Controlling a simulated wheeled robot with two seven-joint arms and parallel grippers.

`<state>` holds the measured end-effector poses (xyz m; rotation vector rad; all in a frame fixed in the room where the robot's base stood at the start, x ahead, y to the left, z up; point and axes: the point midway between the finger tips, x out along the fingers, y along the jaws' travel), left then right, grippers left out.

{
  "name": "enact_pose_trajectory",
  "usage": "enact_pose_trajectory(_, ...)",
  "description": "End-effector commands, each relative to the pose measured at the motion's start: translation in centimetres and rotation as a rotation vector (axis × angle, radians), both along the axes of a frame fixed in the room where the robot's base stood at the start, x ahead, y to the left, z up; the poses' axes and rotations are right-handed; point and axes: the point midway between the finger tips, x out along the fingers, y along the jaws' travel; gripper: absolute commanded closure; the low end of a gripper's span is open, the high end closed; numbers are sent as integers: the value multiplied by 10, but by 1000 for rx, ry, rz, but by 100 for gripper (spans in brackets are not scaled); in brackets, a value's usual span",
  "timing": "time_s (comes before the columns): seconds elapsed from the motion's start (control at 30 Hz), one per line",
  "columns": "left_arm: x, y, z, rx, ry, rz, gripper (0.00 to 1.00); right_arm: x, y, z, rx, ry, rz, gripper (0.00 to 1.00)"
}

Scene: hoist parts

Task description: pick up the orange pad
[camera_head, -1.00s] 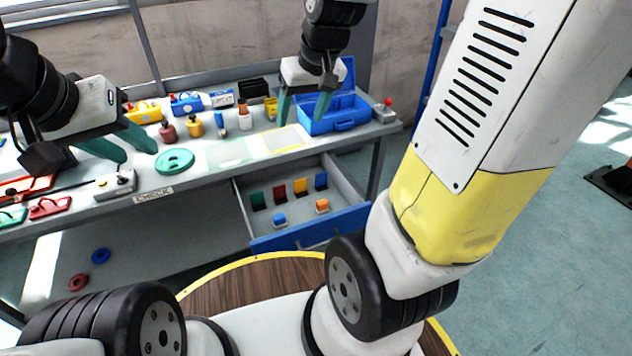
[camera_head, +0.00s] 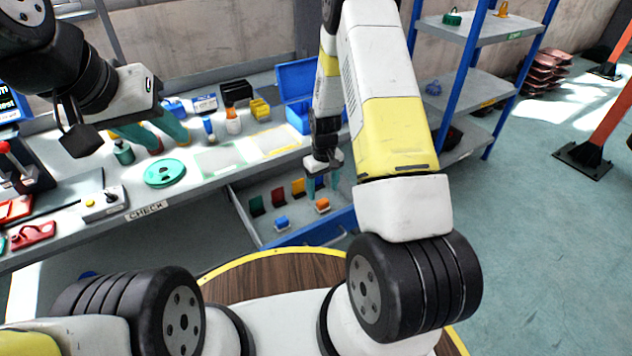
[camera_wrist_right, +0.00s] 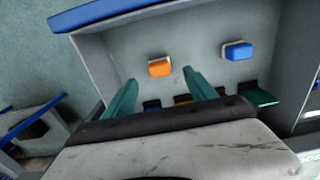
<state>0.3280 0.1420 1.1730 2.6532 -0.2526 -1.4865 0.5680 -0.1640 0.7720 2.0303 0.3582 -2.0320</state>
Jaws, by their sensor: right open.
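The orange pad (camera_head: 322,206) is a small block lying on the floor of the open drawer (camera_head: 245,222), near its right side. It also shows in the right wrist view (camera_wrist_right: 160,68), just beyond the fingertips and in line with the space between them. My right gripper (camera_head: 322,186) points down over the drawer, open and empty, with its fingers (camera_wrist_right: 160,77) apart. The pad is not between the fingers. My left gripper (camera_head: 172,146) is open over the bench, behind the green disc, with nothing seen between its fingers.
A blue pad (camera_head: 281,223) lies left of the orange one. Behind them stand several coloured upright plates, including a yellow one (camera_head: 298,188). The blue toolbox (camera_head: 298,117) stands on the bench above the drawer. A shelf rack (camera_head: 465,85) is at the right.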

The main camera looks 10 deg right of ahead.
Motion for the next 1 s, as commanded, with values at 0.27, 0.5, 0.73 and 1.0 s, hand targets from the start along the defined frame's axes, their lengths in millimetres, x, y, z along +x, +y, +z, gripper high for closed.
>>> enact_pose_trajectory(0.27,0,0,0,0,0,0,64,0,-1,-35,0,2,-1,35)
enact_pose_trajectory(0.5,0,0,0,0,0,0,64,1,-1,-65,1,1,-1,35)
enact_pose_trajectory(0.73,0,0,0,0,0,0,64,2,-1,-67,0,-1,-1,35)
enact_pose_trajectory(1.0,0,0,0,0,0,0,64,1,0,-66,0,-1,-1,82)
